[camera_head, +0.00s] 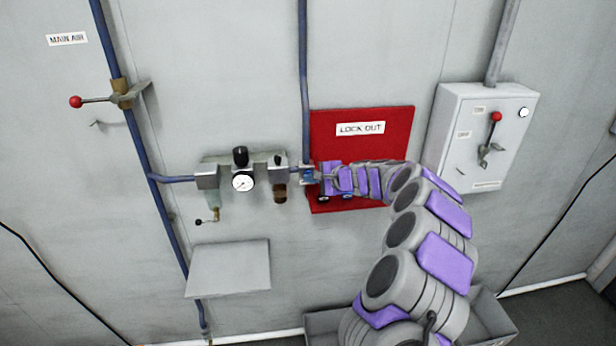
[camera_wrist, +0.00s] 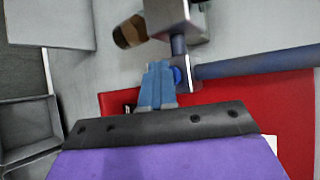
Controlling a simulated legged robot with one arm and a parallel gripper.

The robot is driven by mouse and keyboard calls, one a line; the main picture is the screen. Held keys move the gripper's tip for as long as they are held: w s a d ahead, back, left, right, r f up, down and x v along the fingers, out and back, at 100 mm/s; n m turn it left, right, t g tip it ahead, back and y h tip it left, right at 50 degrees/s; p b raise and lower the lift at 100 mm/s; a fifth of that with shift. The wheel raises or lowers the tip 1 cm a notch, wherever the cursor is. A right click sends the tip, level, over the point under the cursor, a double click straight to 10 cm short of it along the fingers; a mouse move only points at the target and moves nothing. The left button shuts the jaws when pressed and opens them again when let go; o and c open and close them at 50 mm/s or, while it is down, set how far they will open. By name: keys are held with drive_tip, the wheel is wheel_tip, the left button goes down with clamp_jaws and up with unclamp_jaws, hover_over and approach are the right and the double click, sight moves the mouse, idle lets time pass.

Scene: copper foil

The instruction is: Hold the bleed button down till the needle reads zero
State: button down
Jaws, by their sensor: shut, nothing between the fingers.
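My gripper (camera_head: 306,175) reaches the right end of the air unit in the head view, in front of the red board's left edge. In the wrist view its two blue fingers (camera_wrist: 158,68) are shut together with nothing between them. A small round blue button (camera_wrist: 178,75), which looks like the bleed button, sits on the grey fitting just right of the fingertips. I cannot tell whether the fingers touch it. The white round gauge (camera_head: 242,181) faces out at the middle of the air unit. Its needle is too small to read.
The red lock-out board (camera_head: 362,128) is behind my arm. A grey switch box (camera_head: 470,140) with a red-knobbed lever hangs at the right. A red-knobbed main air lever (camera_head: 98,100) is at upper left. A grey sloping shelf (camera_head: 230,268) sits below the unit.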

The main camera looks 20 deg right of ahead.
drive_tip(key=shift+s, duration=0.15)
drive_tip(key=shift+s+a+b, duration=0.2)
drive_tip(key=shift+s+b, duration=0.1)
drive_tip(key=shift+s, duration=0.45)
drive_tip(key=shift+f, duration=0.1)
drive_tip(key=s, duration=0.1)
drive_tip(key=s+a, duration=0.1)
drive_tip(key=s, duration=0.1)
drive_tip(key=s+b, duration=0.1)
drive_tip(key=s, duration=0.1)
drive_tip(key=shift+a, duration=0.25)
idle(0.4)
